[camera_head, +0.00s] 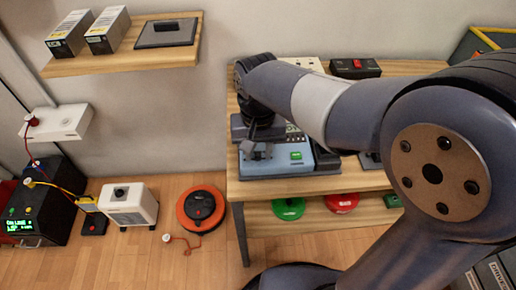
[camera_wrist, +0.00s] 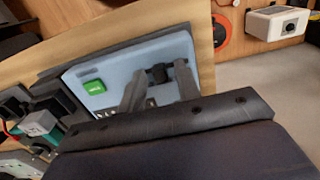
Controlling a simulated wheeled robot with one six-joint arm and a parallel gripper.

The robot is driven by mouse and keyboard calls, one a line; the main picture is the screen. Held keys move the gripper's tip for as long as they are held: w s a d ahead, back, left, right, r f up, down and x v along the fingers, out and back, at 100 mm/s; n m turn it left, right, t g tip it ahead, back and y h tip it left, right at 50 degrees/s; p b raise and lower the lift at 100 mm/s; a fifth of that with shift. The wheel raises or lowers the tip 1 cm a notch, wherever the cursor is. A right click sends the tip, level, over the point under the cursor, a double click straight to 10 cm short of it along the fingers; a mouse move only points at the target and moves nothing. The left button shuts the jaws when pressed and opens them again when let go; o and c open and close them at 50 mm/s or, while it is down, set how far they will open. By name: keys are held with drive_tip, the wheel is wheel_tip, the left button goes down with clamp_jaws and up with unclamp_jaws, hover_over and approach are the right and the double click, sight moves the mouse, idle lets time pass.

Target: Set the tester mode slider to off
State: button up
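The tester (camera_head: 290,165) is a light blue-grey device with a green display, on the wooden table below my arm. In the wrist view its pale panel (camera_wrist: 115,70) fills the middle, with the green display (camera_wrist: 94,87) at the left. A small dark knob, which looks like the mode slider (camera_wrist: 160,73), stands on the panel. My gripper (camera_head: 257,152) reaches down over the tester's left part. In the wrist view my gripper (camera_wrist: 160,75) has its two fingers apart, one on each side of the knob. I cannot tell whether they touch it. The slider's position marks are not readable.
A black box with a red switch (camera_head: 355,68) stands at the table's back. Dark and green connectors (camera_wrist: 40,122) lie beside the tester. A lower shelf holds green (camera_head: 288,208) and red (camera_head: 341,202) round items. An orange reel (camera_head: 201,209) is on the floor.

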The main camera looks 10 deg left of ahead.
sight(245, 160)
clamp_jaws()
idle(0.3)
drive_tip(key=shift+s+a+r+p, duration=0.1)
drive_tip(key=shift+a+p, duration=0.15)
drive_tip(key=shift+a, duration=0.25)
drive_tip(key=shift+s+a+f+p, duration=0.1)
drive_tip(key=shift+s+a+p, duration=0.1)
drive_tip(key=shift+a, duration=0.25)
drive_tip(key=shift+s+a+r+p, duration=0.1)
drive_tip(key=shift+a+p, duration=0.15)
drive_tip(key=shift+a, duration=0.25)
drive_tip(key=shift+o, duration=0.5)
unclamp_jaws()
wheel_tip(245, 160, up, 11)
drive_tip(key=p, duration=0.2)
drive_tip(key=shift+f, duration=0.3)
